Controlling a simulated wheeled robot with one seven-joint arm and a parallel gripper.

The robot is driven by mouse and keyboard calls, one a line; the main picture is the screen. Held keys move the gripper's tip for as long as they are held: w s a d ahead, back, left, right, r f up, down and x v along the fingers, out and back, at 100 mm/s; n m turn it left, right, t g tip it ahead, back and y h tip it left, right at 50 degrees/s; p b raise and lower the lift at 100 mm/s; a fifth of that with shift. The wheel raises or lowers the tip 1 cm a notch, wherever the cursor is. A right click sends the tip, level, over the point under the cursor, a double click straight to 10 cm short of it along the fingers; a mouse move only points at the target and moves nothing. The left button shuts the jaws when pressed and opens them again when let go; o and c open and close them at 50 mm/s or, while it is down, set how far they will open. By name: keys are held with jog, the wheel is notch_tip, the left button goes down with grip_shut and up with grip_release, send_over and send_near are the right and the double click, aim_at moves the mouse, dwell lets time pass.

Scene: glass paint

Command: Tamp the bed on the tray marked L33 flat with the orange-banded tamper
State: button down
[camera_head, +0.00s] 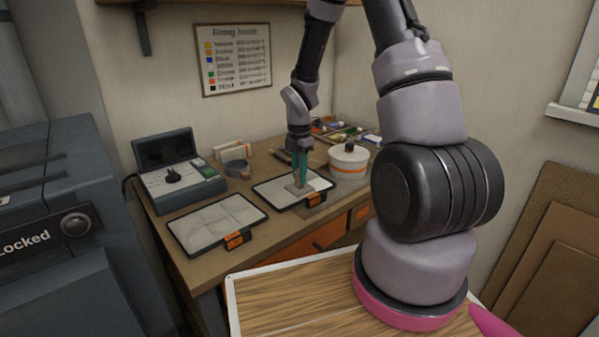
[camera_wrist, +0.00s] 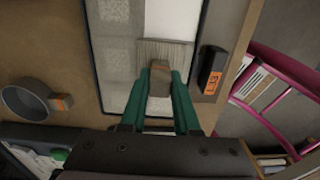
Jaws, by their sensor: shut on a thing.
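My gripper (camera_head: 300,180), with green fingers, is shut on a wooden-handled tool (camera_wrist: 160,80). The tool has a wide, pale, ridged head, and I see no orange band on it. It is over the right tray (camera_head: 262,190), low at the bed; I cannot tell whether it touches. In the wrist view that tray (camera_wrist: 96,60) holds a speckled grey area beside a paler one. Its dark tag (camera_wrist: 212,70) has orange markings I cannot read surely. The left tray (camera_head: 190,251) holds a pale, patchy bed, and its orange tag (camera_head: 236,240) is unreadable.
A grey round pan (camera_head: 236,168) stands behind the trays; the wrist view shows its orange-brown tab (camera_wrist: 63,102). A grey device with a raised lid (camera_head: 177,180) is at left. A white lidded pot (camera_head: 348,162) stands close right of the right tray.

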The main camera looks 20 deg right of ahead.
jog(key=shift+f, duration=0.3)
dwell(0.9)
jog(key=shift+r, duration=0.15)
jog(key=shift+r, duration=1)
jog(key=shift+a, duration=0.1)
jog(key=shift+s+a, duration=0.35)
jog(key=shift+a, duration=0.6)
jog(key=shift+s+a, duration=0.4)
jog(key=shift+a, duration=0.5)
jog(key=shift+s+a, duration=0.35)
jog(key=shift+a, duration=0.6)
jog(key=shift+f, duration=0.1)
jog(key=shift+f, duration=0.75)
